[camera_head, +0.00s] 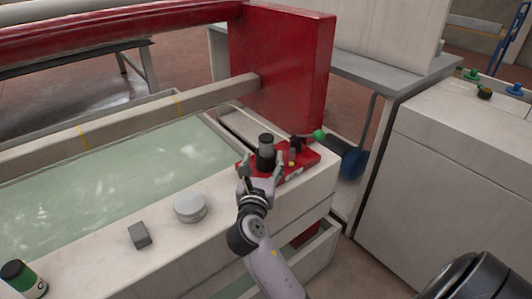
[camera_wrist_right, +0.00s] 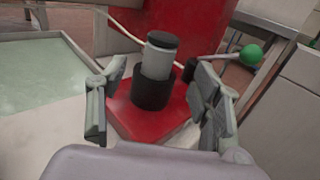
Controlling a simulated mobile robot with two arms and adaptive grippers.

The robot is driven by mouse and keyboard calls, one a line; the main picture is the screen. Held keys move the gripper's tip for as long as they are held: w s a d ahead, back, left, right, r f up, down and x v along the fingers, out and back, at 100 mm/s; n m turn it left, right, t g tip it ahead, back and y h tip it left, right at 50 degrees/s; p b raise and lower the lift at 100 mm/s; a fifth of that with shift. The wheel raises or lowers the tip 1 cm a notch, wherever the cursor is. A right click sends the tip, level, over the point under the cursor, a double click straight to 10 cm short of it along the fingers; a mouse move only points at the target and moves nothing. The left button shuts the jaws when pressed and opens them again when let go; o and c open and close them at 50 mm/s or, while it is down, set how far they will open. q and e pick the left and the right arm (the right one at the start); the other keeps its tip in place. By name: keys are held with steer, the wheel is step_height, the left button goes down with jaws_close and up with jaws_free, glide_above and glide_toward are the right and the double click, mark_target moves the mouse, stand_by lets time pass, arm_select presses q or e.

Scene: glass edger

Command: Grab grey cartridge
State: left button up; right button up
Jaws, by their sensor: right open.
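The grey cartridge (camera_wrist_right: 161,55) stands upright in a black holder (camera_wrist_right: 152,91) on a red base plate (camera_wrist_right: 150,124). It has a dark top. In the head view the cartridge (camera_head: 266,147) stands near the right end of the white machine ledge. My right gripper (camera_head: 262,170) is open in front of it, with its fingers toward the cartridge's sides. In the right wrist view the open fingers (camera_wrist_right: 160,105) are left and right of the holder, with gaps on both sides. My left gripper is not in view.
A lever with a green ball (camera_head: 319,135) stands right of the cartridge. A round grey tin (camera_head: 190,207), a small grey block (camera_head: 139,235) and a green-black bottle (camera_head: 22,278) are on the ledge. A water tank (camera_head: 110,180) lies behind it. A red post (camera_head: 285,65) rises behind the cartridge.

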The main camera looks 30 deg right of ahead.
mark_target(265, 148)
steer(key=x, duration=0.3)
steer(key=shift+b+x, duration=0.85)
steer(key=shift+x, duration=1.75)
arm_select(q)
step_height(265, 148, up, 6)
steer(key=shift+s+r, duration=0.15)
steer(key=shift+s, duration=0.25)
arm_select(e)
steer(key=shift+f, duration=0.1)
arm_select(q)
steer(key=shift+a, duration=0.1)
arm_select(e)
steer(key=shift+s, duration=0.1)
steer(key=c, duration=1.3)
